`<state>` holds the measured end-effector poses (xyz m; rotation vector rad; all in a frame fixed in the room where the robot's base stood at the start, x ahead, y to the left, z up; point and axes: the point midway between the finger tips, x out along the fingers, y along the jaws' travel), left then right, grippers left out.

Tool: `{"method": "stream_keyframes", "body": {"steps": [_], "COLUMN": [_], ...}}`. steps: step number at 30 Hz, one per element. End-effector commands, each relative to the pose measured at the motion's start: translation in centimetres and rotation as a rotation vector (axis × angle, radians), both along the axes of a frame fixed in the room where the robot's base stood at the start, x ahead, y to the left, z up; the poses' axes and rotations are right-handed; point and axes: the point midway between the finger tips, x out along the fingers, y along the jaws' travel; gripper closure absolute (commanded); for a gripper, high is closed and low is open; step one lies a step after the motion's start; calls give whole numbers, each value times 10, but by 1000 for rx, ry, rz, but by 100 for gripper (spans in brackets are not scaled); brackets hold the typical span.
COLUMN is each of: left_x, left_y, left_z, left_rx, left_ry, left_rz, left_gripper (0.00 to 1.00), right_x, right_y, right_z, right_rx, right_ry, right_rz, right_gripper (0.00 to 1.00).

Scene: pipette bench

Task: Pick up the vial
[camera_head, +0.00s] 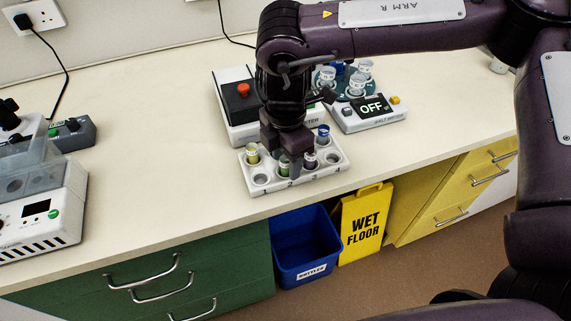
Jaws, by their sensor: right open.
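A white vial rack (333,169) with numbered slots stands near the front edge of the bench. My right gripper (296,168) points down over the middle of the rack and is open. Its fingers are down among the green-capped and purple-capped vials and hide part of the rack. I cannot tell whether they touch a vial. My left gripper is out of view.
Behind the rack are a device with a red button (243,90) and a device reading OFF (373,108) with clear cups. A white machine (42,215) stands at the left. A blue bin (305,245) and yellow wet-floor sign (362,226) are below. The bench left of the rack is clear.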

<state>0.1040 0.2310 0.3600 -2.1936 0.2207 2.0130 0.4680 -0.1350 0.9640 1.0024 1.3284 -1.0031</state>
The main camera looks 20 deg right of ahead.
Motion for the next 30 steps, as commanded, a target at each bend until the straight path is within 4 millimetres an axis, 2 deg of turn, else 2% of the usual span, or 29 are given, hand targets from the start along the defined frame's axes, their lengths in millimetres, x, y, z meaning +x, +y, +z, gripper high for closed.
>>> {"method": "stream_keyframes", "body": {"steps": [3, 6, 16, 25, 30], "left_x": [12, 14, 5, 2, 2], "left_y": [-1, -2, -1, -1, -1], "left_z": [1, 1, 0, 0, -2], "left_rx": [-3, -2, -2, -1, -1], "left_ry": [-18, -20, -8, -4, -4], "left_rz": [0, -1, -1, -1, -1], "left_gripper": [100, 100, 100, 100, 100], "right_x": [0, 0, 0, 0, 1], "right_y": [0, 0, 0, 0, 0], "right_z": [-1, -1, 0, 2, 14], "right_rx": [0, 0, 0, 0, 1], "right_ry": [0, 0, 0, -1, -3], "right_rz": [0, 0, 1, 1, 1], "right_gripper": [52, 55, 98, 100, 100]}}
